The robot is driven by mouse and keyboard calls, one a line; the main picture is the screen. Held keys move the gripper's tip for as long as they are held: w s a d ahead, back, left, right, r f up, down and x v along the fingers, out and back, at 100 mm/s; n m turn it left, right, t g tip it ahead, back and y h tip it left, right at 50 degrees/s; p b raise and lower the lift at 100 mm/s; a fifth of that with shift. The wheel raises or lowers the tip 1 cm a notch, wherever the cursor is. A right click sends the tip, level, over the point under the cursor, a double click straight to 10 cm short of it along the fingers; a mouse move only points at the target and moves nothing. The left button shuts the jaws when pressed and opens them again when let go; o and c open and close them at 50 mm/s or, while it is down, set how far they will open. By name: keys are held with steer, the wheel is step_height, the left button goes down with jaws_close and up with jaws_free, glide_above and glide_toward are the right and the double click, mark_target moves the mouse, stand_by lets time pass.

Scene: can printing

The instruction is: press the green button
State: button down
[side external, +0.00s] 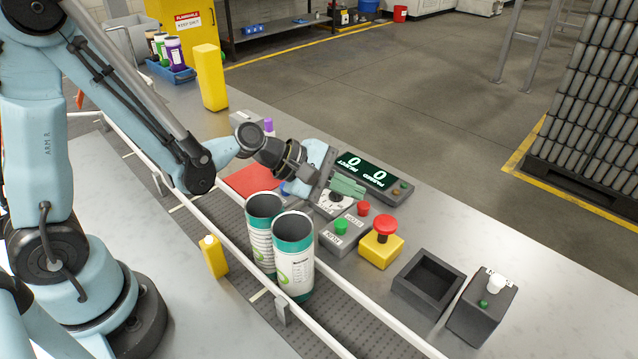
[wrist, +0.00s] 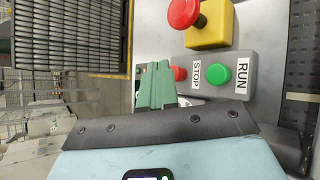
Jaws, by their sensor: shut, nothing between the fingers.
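The green button (side external: 341,227) sits on a grey control box (side external: 347,240), at its RUN end. It also shows in the wrist view (wrist: 219,74) beside the RUN label. A red button (side external: 363,208) is at the STOP end of the same box. My gripper (side external: 350,187) has green fingers, which are shut and empty. In the side view it hangs up and behind the box, near the dial and the display. In the wrist view its fingers (wrist: 155,84) point towards the STOP end, and they look apart from the green button.
A red mushroom button on a yellow base (side external: 381,251) stands right of the box. Two large cans (side external: 293,262) stand on the conveyor in front. A counter display (side external: 362,174) lies behind. A black tray (side external: 428,282) and a MAINS box (side external: 482,307) are farther right.

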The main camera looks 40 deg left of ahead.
mark_target(343, 223)
steer(key=shift+s+d+f+m+g, duration=0.15)
steer(key=shift+s+f+m+g, duration=0.45)
steer(key=shift+s+f+g, duration=1.15)
steer(key=shift+t, duration=0.25)
steer(key=shift+s+d+r, duration=0.1)
steer(key=shift+s+r, duration=0.05)
steer(key=shift+r, duration=2.2)
steer(key=shift+a+r+m, duration=0.2)
steer(key=shift+m, duration=0.3)
steer(key=s+a+r+m+y, duration=0.1)
steer(key=m, duration=0.1)
steer(key=s+a+r+m+y, duration=0.1)
steer(key=a+m, duration=0.1)
steer(key=s+a+r+m+t+y, duration=0.1)
steer(key=a+m, duration=0.1)
steer(key=m, duration=0.1)
steer(key=shift+y, duration=0.4)
steer(key=s+a+r+m+y, duration=0.1)
steer(key=s+a+m+y, duration=0.2)
steer(key=s+a+m, duration=0.2)
steer(key=a+m, duration=0.1)
steer(key=m, duration=0.2)
steer(key=shift+a+r+t+y, duration=0.2)
steer(key=shift+r+t+y, duration=0.15)
steer(key=shift+t+y, duration=0.05)
